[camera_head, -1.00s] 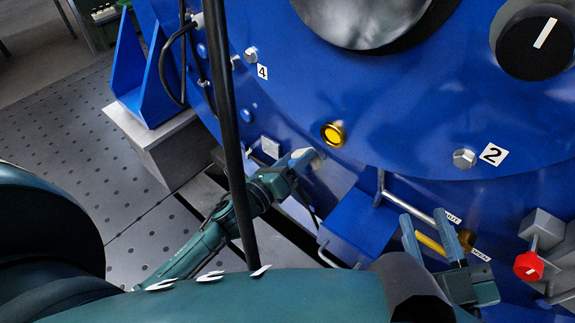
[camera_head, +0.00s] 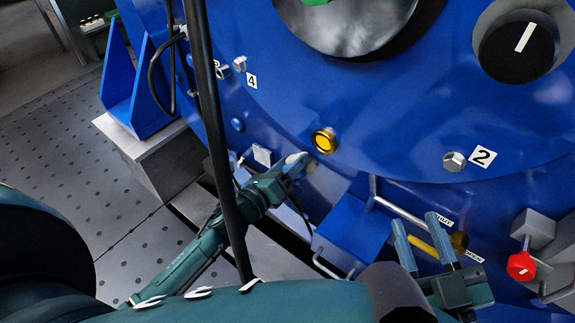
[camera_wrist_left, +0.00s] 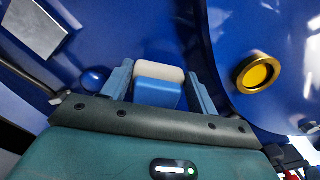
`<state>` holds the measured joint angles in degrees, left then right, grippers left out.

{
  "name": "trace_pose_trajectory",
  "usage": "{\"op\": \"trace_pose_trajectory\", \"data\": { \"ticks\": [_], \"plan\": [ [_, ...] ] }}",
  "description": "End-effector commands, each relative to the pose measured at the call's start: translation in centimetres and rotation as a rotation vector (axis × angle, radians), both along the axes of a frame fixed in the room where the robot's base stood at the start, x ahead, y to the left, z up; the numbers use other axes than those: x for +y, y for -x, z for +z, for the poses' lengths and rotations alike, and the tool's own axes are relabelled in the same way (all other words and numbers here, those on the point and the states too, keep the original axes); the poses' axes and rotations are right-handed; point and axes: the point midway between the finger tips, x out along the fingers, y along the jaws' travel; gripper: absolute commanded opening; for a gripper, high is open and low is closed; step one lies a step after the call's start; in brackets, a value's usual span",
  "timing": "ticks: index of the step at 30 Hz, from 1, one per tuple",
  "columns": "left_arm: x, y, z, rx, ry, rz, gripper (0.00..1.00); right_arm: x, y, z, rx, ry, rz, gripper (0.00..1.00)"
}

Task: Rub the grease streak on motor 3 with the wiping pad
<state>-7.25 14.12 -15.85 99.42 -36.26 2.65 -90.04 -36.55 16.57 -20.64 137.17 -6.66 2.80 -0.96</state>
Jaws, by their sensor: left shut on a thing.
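The motor (camera_head: 400,120) is a large blue round housing that fills the right of the head view. My left gripper (camera_head: 290,168) is at its lower left face, shut on the wiping pad. The pad (camera_wrist_left: 158,82) has a blue back and a pale face in the left wrist view, and its pale end shows in the head view (camera_head: 297,159) at the motor's surface. I cannot tell if it touches. A faint brownish smear (camera_head: 318,176) shows just right of the pad. No number 3 label is readable. My right gripper (camera_head: 425,240) is open and empty at the lower right.
A yellow brass-ringed button (camera_head: 323,141) sits right of the pad. A blue box with handle (camera_head: 350,238), a yellow lever (camera_head: 420,246) and a red knob (camera_head: 521,266) lie lower right. A black pole (camera_head: 211,130) crosses the view in front of my left arm.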

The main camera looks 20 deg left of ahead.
Motion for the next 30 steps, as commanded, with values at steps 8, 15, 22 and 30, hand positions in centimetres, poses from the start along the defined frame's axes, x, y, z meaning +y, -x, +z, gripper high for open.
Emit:
{"op": "trace_pose_trajectory", "data": {
  "ticks": [8, 15, 22, 30],
  "plan": [
    [-0.2, -0.6, 0.1, -0.001, 0.001, 0.0, 0.3, 0.0, 0.0, 0.0, -0.001, 0.0, 0.0, 0.35],
    [-0.4, -1.0, 0.0, -0.001, 0.0, 0.0, 0.3, 0.0, 0.0, 0.0, -0.002, 0.0, 0.0, 0.35],
    [-0.5, -1.4, 0.0, -0.001, 0.0, -0.001, 0.3, 0.0, 0.0, 0.0, -0.002, 0.0, 0.0, 0.35],
    [-1.6, -0.9, 0.0, 0.0, 0.001, -0.001, 0.3, 0.0, 0.0, -0.1, -0.003, 0.001, 0.0, 0.35]
  ]
}}
